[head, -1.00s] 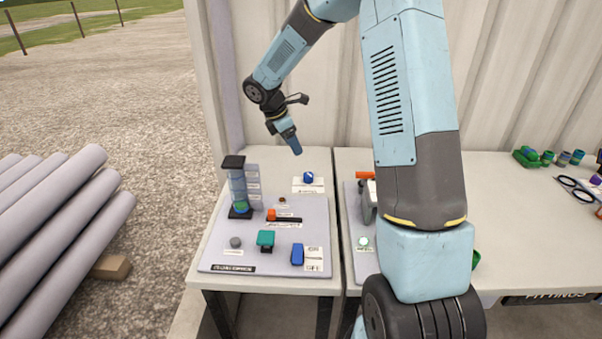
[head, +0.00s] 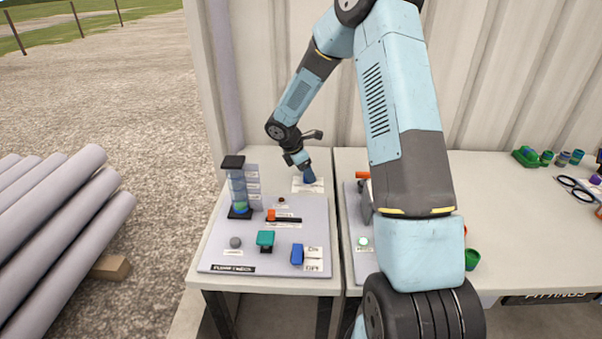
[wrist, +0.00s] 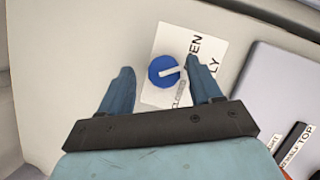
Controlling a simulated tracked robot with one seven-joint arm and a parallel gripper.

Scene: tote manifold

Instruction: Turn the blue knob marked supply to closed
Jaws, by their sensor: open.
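The round blue supply knob (wrist: 158,73) sits on a white label card (wrist: 152,96) in the wrist view. Its white pointer bar runs from near its centre to the right. Lettering ending in "EN" is above right, "LY" is at the right, and partly hidden lettering starting "CLO" is below right. My gripper (wrist: 160,66) is open, one finger left of the knob and one right, with gaps showing on both sides. Height over the knob is unclear. In the head view my gripper (head: 308,176) hides the knob at the back of the left table.
A grey panel (head: 215,255) in front holds a green knob (head: 265,238), a blue block (head: 297,254), an orange-ended black lever (head: 285,219) and a clear column (head: 238,188). A second panel with an orange handle (head: 362,175) stands right. Bare tabletop lies left of the card.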

